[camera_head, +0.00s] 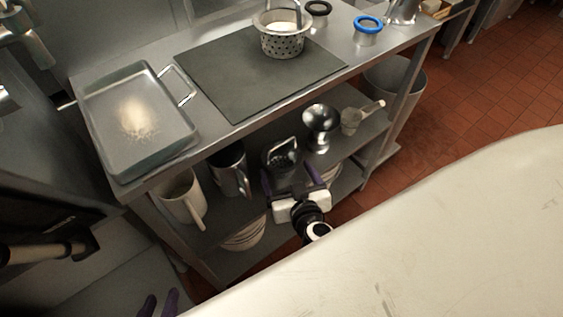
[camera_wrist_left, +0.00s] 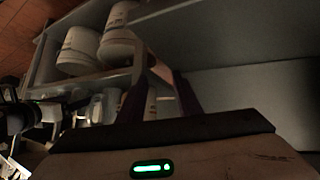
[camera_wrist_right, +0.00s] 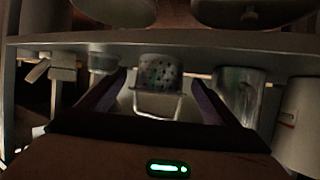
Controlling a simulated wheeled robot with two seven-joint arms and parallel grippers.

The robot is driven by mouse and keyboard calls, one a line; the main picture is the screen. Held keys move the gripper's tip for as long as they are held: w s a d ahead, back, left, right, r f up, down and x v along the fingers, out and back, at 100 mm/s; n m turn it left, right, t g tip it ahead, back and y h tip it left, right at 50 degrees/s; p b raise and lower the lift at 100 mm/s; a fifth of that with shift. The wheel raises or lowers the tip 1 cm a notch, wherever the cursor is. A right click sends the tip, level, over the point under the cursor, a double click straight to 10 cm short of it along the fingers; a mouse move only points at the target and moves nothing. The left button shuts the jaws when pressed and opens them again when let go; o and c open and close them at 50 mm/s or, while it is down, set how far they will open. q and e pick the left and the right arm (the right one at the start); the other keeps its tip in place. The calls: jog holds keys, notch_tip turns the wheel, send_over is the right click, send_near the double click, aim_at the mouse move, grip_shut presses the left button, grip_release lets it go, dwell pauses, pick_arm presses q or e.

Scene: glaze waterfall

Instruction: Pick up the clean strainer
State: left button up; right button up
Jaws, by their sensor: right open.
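A perforated metal strainer (camera_head: 283,158) with a loop handle stands on the shelf under the counter. It also shows in the right wrist view (camera_wrist_right: 160,72), with its handle toward me. My right gripper (camera_head: 291,178) is open, its purple fingers spread either side of the handle, with the basket just beyond the tips; I cannot tell whether they touch. Another perforated strainer (camera_head: 284,44) stands on the dark mat on top, with something pale inside. My left gripper (camera_head: 159,302) is low at the bottom left, open and empty. In the left wrist view its fingers (camera_wrist_left: 160,75) point at shelving.
On the shelf, a steel pitcher (camera_head: 230,170) and white jug (camera_head: 183,200) stand left of the strainer; a shiny metal bowl (camera_head: 320,117) and small ladle cup (camera_head: 351,121) stand right. The countertop edge overhangs the shelf. A tray (camera_head: 168,127) and dark mat (camera_head: 225,82) lie on top.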

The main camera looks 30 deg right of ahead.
aim_at(278, 154)
pick_arm(q)
jog(key=shift+f, duration=0.1)
pick_arm(e)
jog(key=shift+w+d+f, duration=0.15)
jog(key=shift+w+f, duration=0.15)
jog(key=shift+w, duration=0.35)
pick_arm(q)
jog(key=shift+d+f+b, duration=0.35)
jog(key=shift+f+b, duration=0.05)
jog(key=shift+b, duration=0.7)
pick_arm(e)
jog(key=x, duration=0.3)
jog(key=shift+w+f, duration=0.15)
jog(key=shift+w, duration=0.15)
pick_arm(q)
jog(key=shift+w, duration=0.1)
pick_arm(e)
jog(key=shift+w+d, duration=0.1)
jog(key=shift+w, duration=0.2)
jog(key=shift+c, duration=0.3)
jog(key=c, duration=1.2)
